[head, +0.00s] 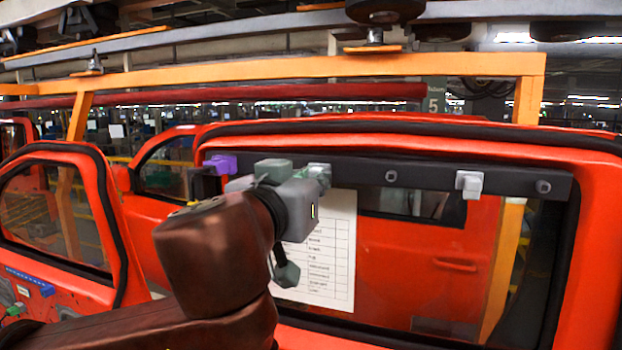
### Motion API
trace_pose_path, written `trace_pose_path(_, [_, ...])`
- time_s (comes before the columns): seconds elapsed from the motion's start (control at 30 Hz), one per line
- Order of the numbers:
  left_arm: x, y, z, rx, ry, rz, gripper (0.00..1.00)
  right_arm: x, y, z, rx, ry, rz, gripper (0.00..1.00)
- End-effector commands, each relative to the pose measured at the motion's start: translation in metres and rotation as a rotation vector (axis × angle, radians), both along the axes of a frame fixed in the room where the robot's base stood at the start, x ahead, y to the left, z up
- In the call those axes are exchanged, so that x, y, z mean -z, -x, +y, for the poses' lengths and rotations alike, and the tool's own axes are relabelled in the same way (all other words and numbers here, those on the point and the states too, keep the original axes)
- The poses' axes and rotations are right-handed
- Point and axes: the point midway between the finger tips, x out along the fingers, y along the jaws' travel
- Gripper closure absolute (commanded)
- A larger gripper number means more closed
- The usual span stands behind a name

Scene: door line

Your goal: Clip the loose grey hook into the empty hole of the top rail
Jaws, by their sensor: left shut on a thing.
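The black top rail (430,175) runs along the upper edge of the red door's window opening. My left gripper (299,192) is up against the left part of the rail, and its body hides much of its fingers. It is shut on the loose grey hook (319,173), a pale grey piece showing at its far end in front of the rail. Whether the hook sits in a hole or only in front of it cannot be told. Another pale grey hook (469,184) is on the rail to the right. My right gripper is not in view.
A purple clip (222,164) is at the rail's left end. A printed sheet (328,250) hangs behind my gripper. Another red door (60,220) stands to the left. An orange beam (300,67) crosses above. The space before the window's right half is clear.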

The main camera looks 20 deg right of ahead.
Motion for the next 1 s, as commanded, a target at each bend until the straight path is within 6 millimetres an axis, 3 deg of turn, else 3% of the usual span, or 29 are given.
trace_pose_path(1.0, [-0.001,-0.012,-0.008,0.000,0.001,0.000,1.00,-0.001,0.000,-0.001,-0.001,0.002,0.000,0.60])
